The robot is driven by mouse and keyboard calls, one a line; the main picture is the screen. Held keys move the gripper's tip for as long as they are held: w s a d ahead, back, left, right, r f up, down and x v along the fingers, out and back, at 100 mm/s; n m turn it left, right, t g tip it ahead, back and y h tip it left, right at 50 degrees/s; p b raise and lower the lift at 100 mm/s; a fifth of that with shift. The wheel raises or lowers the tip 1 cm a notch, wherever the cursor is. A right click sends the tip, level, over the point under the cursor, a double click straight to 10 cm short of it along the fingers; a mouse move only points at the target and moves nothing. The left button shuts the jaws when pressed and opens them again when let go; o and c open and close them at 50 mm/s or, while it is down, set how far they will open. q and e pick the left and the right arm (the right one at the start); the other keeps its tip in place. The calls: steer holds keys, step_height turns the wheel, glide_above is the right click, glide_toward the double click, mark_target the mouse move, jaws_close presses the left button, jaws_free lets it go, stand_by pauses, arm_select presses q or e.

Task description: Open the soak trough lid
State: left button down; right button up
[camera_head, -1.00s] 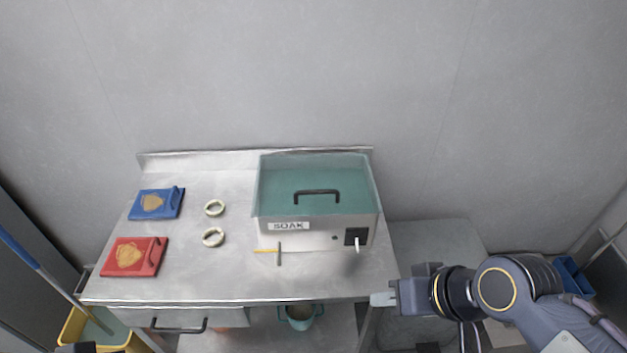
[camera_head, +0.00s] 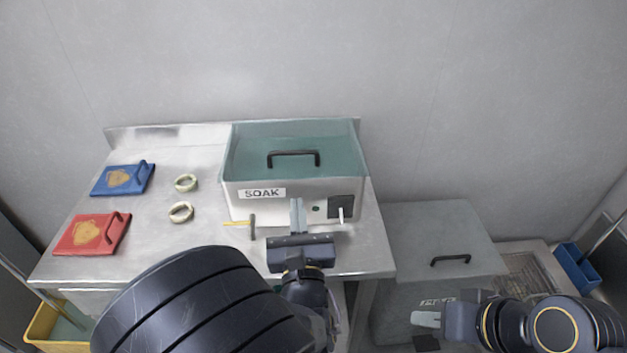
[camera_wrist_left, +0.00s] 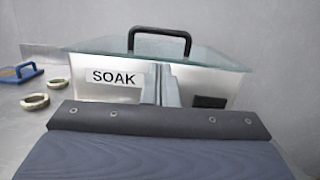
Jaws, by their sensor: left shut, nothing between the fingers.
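The soak trough (camera_head: 262,206) is a metal box labelled SOAK at the back right of the table. Its greenish glass lid (camera_head: 250,158) lies flat on top, closed, with a black handle (camera_head: 294,153); the handle also shows in the left wrist view (camera_wrist_left: 160,33). My left gripper (camera_head: 297,204) is shut and empty, in front of the trough's front face, below the lid. Its fingers stand between the label and the dark switch panel (camera_head: 341,207); whether they touch the face I cannot tell. My right gripper (camera_head: 427,319) is at the lower right, away from the trough; its finger gap is hidden.
A white lever sticks out of the switch panel. A T-shaped tool (camera_head: 251,227) lies before the trough. Two pale rings (camera_head: 181,212) and red (camera_head: 92,234) and blue (camera_head: 123,179) boards lie left. A grey lidded bin (camera_head: 440,225) stands right of the table.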

mark_target(301, 176)
arm_select(q)
steer(key=shift+m+h, duration=0.4)
steer(key=w, duration=0.3)
steer(key=w+r+p, duration=0.1)
steer(key=w, duration=0.2)
steer(key=w+d+r, duration=0.1)
steer(key=w, duration=0.2)
steer(key=shift+w+p, duration=0.3)
steer(key=shift+w, duration=0.05)
